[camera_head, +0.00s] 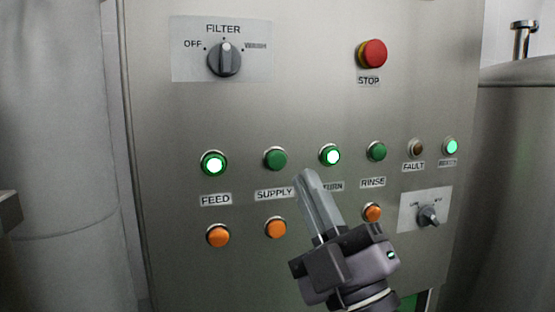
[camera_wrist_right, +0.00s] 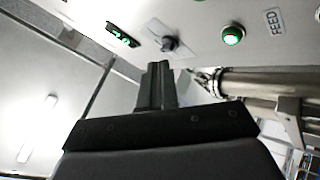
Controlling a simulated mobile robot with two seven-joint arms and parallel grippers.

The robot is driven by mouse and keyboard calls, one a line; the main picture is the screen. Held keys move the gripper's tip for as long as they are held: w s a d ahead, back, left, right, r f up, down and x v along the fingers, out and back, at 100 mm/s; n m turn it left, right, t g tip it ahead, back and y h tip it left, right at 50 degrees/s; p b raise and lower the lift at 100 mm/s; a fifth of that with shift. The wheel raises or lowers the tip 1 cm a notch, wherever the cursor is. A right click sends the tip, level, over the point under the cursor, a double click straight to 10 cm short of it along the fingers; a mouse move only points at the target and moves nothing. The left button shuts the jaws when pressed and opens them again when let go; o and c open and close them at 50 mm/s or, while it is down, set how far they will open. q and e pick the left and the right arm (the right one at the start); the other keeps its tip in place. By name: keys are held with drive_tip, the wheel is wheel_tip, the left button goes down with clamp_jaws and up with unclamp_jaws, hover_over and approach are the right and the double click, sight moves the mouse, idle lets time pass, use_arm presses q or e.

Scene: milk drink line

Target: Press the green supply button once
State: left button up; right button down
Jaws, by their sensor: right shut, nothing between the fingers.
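The green supply button (camera_head: 276,158) is a dark, unlit green button on the steel panel, above the SUPPLY label (camera_head: 274,194). My right gripper (camera_head: 309,180) is shut and empty. In the head view its fingertips show just right of and below the supply button, apart from it in the picture, and partly cover the label of the lit button to the right. Whether the tips touch the panel cannot be told. In the wrist view the shut fingers (camera_wrist_right: 157,84) show from behind, and the supply button is not visible there.
A lit green FEED button (camera_head: 214,164) is left of supply; another lit green button (camera_head: 330,156) and the RINSE button (camera_head: 377,151) are right. Orange buttons (camera_head: 275,227) sit below. The red STOP button (camera_head: 373,54) and FILTER knob (camera_head: 224,60) are higher up.

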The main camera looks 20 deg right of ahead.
sight(277, 160)
drive_tip(key=shift+s, duration=0.1)
drive_tip(key=shift+w+a+b, duration=0.15)
drive_tip(key=shift+w+b, duration=0.4)
drive_tip(key=shift+w, duration=3.9)
drive_tip(key=shift+w, duration=0.1)
drive_tip(key=shift+w, duration=0.3)
drive_tip(key=shift+w, duration=0.45)
drive_tip(key=shift+s, duration=0.85)
